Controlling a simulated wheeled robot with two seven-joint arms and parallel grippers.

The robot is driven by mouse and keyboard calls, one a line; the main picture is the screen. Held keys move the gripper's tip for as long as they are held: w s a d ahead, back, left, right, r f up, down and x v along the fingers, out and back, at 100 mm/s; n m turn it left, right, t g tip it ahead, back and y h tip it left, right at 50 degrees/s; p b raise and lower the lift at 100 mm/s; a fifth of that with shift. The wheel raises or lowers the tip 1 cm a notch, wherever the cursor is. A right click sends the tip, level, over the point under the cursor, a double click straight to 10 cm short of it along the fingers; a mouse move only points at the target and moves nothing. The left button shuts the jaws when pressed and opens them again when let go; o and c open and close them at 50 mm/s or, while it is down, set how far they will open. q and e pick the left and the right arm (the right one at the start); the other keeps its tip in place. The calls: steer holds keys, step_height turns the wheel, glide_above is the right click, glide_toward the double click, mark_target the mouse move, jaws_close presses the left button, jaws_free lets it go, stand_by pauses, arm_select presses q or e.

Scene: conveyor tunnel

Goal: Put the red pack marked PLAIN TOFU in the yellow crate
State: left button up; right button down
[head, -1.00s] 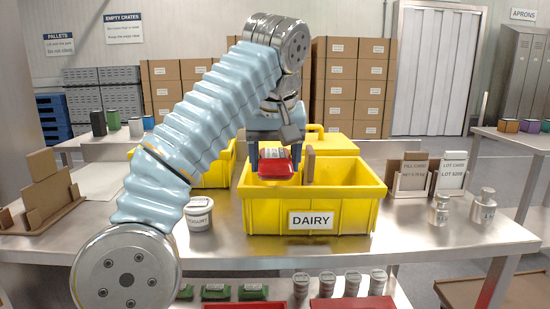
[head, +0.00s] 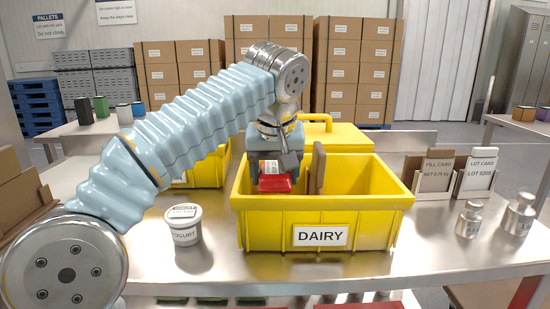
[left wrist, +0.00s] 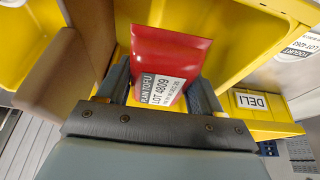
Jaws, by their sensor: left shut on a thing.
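The red pack (head: 275,184) is held in my left gripper (head: 277,165). In the left wrist view the pack (left wrist: 168,58) sits between the two fingers, and its label reads PLAIN TOFU, LOT 4809. The yellow crate (head: 262,231) with a DAIRY label stands on the steel table. My right gripper is not in view.
Another yellow crate (head: 212,172) stands behind to the left; a DELI label (left wrist: 252,101) shows in the left wrist view. A white yogurt tub (head: 184,227) stands left of the DAIRY crate. Card holders (head: 474,178) and metal weights (head: 519,216) stand at the right.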

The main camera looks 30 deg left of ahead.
arm_select(q)
step_height(320, 180, down, 5)
steer(key=shift+f, duration=0.15)
steer(key=shift+f+b, duration=0.5)
steer(key=shift+f, duration=0.35)
steer(key=shift+f+b, duration=0.45)
steer(key=shift+f, duration=0.15)
steer(key=o, duration=1.4)
steer(key=p+v, duration=0.2)
steer(key=v, duration=1)
steer(key=shift+d+r, duration=0.1)
steer(key=shift+r, duration=0.15)
steer(key=shift+s+d+r, duration=0.1)
steer(key=shift+s+r, duration=0.2)
steer(key=shift+r, duration=0.35)
